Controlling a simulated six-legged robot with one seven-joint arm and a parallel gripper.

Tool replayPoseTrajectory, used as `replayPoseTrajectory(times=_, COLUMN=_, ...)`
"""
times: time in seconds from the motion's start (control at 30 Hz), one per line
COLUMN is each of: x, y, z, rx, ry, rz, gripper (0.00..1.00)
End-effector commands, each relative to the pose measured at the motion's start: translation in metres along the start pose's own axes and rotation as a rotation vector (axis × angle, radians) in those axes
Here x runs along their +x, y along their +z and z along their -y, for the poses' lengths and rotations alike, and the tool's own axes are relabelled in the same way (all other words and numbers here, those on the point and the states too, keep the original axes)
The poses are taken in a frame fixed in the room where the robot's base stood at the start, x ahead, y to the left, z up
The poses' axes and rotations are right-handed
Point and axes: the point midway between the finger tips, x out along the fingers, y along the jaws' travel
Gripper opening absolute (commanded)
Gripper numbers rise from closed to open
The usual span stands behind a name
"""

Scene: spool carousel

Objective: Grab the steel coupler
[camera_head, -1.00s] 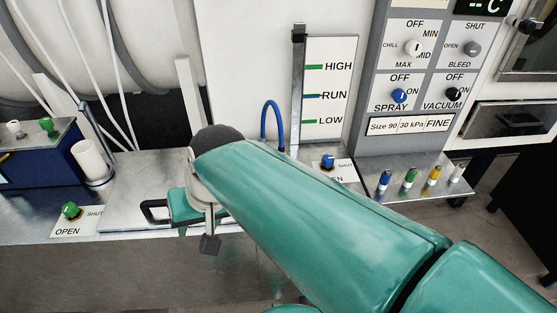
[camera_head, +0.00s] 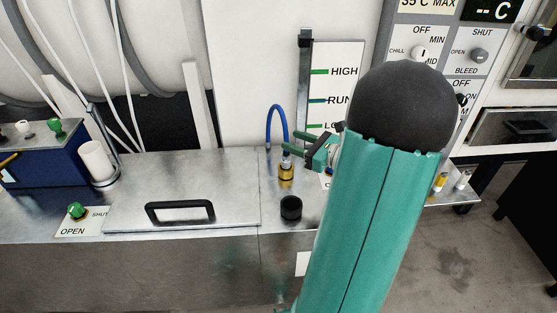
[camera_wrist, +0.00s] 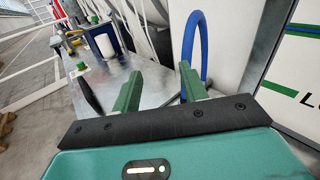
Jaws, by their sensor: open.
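The steel coupler (camera_head: 286,159) shows in the head view as a small silver fitting at the end of the blue hose (camera_head: 275,112). It sits upright above a brass fitting (camera_head: 286,173) on the metal bench. My gripper (camera_head: 291,144) is open beside the coupler, its green fingers reaching in from the right. The lower finger overlaps the coupler's top in this view; I cannot tell whether they touch. In the wrist view, nothing is gripped between my open fingers (camera_wrist: 160,72). The hose (camera_wrist: 191,45) rises behind the right finger, and the coupler cannot be made out.
A black cylinder (camera_head: 291,208) stands in front of the brass fitting. A lid with a black handle (camera_head: 180,211) lies to the left. The level gauge panel (camera_head: 345,75) stands behind my gripper. My arm hides the bench's right part.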

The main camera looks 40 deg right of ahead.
Motion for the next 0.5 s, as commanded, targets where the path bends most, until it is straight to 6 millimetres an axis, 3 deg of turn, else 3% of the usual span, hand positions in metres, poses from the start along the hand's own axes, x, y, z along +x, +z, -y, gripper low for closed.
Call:
replayPoseTrajectory(times=0.03, x=-0.01, y=-0.005, z=0.015, rx=0.035, ry=-0.049, rz=0.022, gripper=0.43)
replayPoseTrajectory(times=0.13, x=-0.019, y=-0.009, z=0.028, rx=0.066, ry=-0.096, rz=0.048, gripper=0.43)
replayPoseTrajectory(times=0.27, x=-0.019, y=-0.024, z=0.028, rx=0.072, ry=-0.101, rz=0.05, gripper=0.43)
replayPoseTrajectory(times=0.5, x=-0.017, y=-0.069, z=0.024, rx=0.072, ry=-0.099, rz=0.048, gripper=0.43)
